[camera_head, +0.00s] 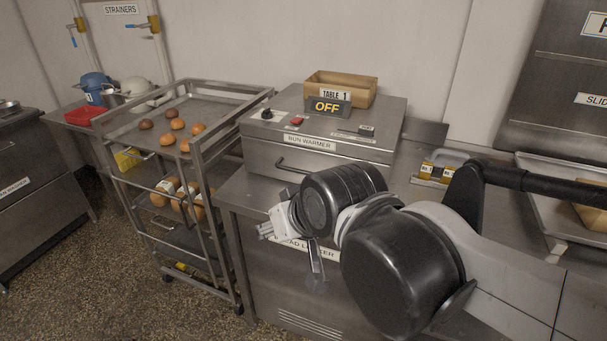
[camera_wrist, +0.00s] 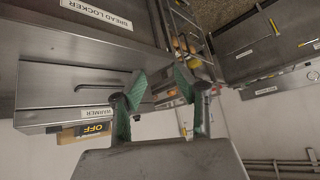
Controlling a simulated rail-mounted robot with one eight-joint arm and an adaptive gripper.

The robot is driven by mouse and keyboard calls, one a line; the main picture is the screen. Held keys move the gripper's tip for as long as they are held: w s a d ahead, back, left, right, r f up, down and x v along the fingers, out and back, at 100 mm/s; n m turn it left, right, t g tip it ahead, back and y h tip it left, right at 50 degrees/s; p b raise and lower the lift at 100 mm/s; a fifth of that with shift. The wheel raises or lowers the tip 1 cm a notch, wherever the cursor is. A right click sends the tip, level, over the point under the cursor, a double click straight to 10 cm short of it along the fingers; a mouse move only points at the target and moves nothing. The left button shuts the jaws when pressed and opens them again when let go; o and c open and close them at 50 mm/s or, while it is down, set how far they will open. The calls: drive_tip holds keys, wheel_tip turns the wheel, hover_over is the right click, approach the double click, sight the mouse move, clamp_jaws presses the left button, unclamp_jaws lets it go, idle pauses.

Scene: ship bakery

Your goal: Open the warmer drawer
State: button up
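The bun warmer (camera_head: 320,128) is a steel box on the counter with a label on its top edge. Its drawer front (camera_head: 262,157) looks closed, with a dark bar handle (camera_head: 292,168) across it. My arm's wrist hides the right part of the front and handle. In the wrist view, which is upside down, the handle (camera_wrist: 104,83) shows left of my fingers, apart from them. My gripper (camera_wrist: 161,85) has two green-padded fingers, spread with nothing between them. In the head view my gripper (camera_head: 270,229) is below and in front of the handle, by the bread locker.
The bread locker (camera_head: 268,262) is under the warmer. A wheeled rack (camera_head: 150,125) with buns stands close on the left. On the warmer are an OFF sign (camera_head: 328,106) and a wooden box (camera_head: 341,88). A tray (camera_head: 545,180) lies on the right. Floor (camera_head: 70,265) at the left is clear.

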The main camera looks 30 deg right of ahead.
drive_tip(key=w+a+f+m+t+y+b, duration=0.25)
drive_tip(key=w+t+b, duration=0.2)
drive_tip(key=w, duration=0.45)
drive_tip(key=m+t+h+b, duration=0.5)
drive_tip(key=m+h+b, duration=0.85)
drive_tip(key=m, duration=0.65)
approach(303, 172)
drive_tip(key=shift+g+y, duration=0.25)
drive_tip(key=shift+y, duration=0.05)
drive_tip(key=b+x, duration=0.1)
drive_tip(key=x, duration=0.9)
drive_tip(key=shift+w+d, duration=0.2)
drive_tip(key=shift+d, duration=0.05)
drive_tip(key=shift+c, duration=0.4)
clamp_jaws()
